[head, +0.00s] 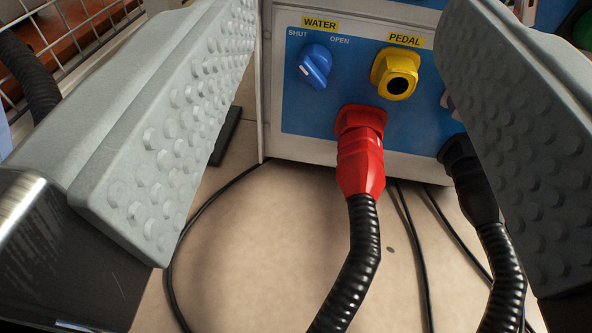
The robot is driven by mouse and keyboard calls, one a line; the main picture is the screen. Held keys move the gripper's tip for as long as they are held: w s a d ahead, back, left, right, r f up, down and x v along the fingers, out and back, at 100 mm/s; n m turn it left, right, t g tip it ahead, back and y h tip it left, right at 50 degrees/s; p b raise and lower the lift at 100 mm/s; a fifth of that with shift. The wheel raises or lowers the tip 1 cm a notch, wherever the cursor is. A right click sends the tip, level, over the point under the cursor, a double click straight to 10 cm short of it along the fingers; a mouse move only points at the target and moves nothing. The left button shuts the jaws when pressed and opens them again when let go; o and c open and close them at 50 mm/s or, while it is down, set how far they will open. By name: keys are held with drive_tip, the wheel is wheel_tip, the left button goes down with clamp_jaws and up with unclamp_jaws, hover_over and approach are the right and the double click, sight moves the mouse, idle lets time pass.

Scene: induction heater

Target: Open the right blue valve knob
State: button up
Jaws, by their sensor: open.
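A blue valve knob (314,66) sits on the blue front panel (300,112) of the heater unit, under a yellow WATER label. SHUT is printed to its upper left and OPEN to its upper right. The knob's ridge is tilted, its upper end leaning to the left towards SHUT. Only this one blue knob shows. My gripper (345,140) is open, with one grey studded finger at the left and one at the right. The knob shows in the gap between them, farther off, and neither finger touches it.
Right of the knob is a yellow PEDAL socket (396,74). Below it a red plug (360,160) with a thick black hose (352,255) sticks out. A black connector (468,180) is at the right. Thin cables lie on the beige floor (270,250). A wire rack (75,35) stands upper left.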

drive_tip(key=s+f, duration=0.4)
drive_tip(key=f, duration=0.5)
approach(313, 79)
drive_tip(key=w, duration=0.9)
drive_tip(key=shift+w+a, duration=0.15)
drive_tip(key=shift+a, duration=0.15)
drive_tip(key=c, duration=1)
